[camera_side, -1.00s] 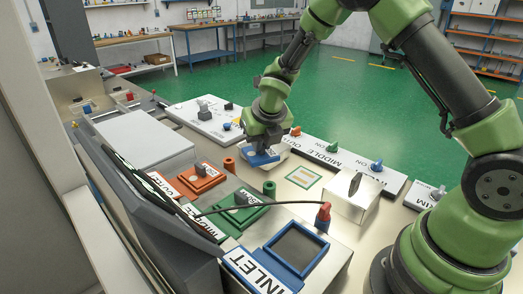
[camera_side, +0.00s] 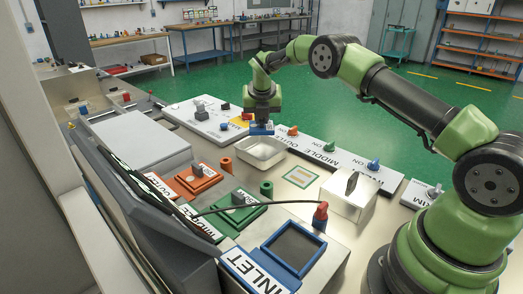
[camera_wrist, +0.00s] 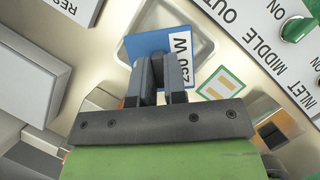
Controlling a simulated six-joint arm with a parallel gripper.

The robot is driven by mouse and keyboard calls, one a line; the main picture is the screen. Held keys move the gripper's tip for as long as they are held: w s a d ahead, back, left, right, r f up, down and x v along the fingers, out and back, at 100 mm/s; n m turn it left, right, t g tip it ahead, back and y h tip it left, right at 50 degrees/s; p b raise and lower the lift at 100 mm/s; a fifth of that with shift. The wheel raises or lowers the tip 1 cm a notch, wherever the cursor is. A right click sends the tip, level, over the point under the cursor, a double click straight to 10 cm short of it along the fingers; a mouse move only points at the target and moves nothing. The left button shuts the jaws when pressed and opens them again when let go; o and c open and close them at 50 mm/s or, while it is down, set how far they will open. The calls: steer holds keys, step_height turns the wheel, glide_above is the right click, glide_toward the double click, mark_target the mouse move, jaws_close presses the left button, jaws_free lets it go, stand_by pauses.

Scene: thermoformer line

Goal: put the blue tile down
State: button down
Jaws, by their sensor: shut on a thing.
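My gripper (camera_side: 262,112) is shut on the blue tile (camera_side: 261,129) and holds it just beyond the white metal tray (camera_side: 278,160). In the wrist view the tile (camera_wrist: 133,47) sticks out past the dark fingers, with a white label reading 250 W on it. There it overlaps the tray (camera_wrist: 210,45) from above. The side view shows it near the back panels; whether it touches anything below I cannot tell.
A blue-framed INLET recess (camera_side: 268,254) with a dark inside lies at the front. Green (camera_side: 215,214) and orange (camera_side: 178,187) frames hold grey-handled pieces. Label panels with knobs (camera_side: 330,160) run along the back. A metal box (camera_side: 347,197) stands right of the middle.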

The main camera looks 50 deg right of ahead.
step_height(320, 180, down, 8)
steer(key=shift+f, duration=0.15)
steer(key=shift+f, duration=0.1)
steer(key=c, duration=1.2)
jaws_free()
steer(key=shift+f, duration=0.1)
steer(key=shift+o, duration=0.2)
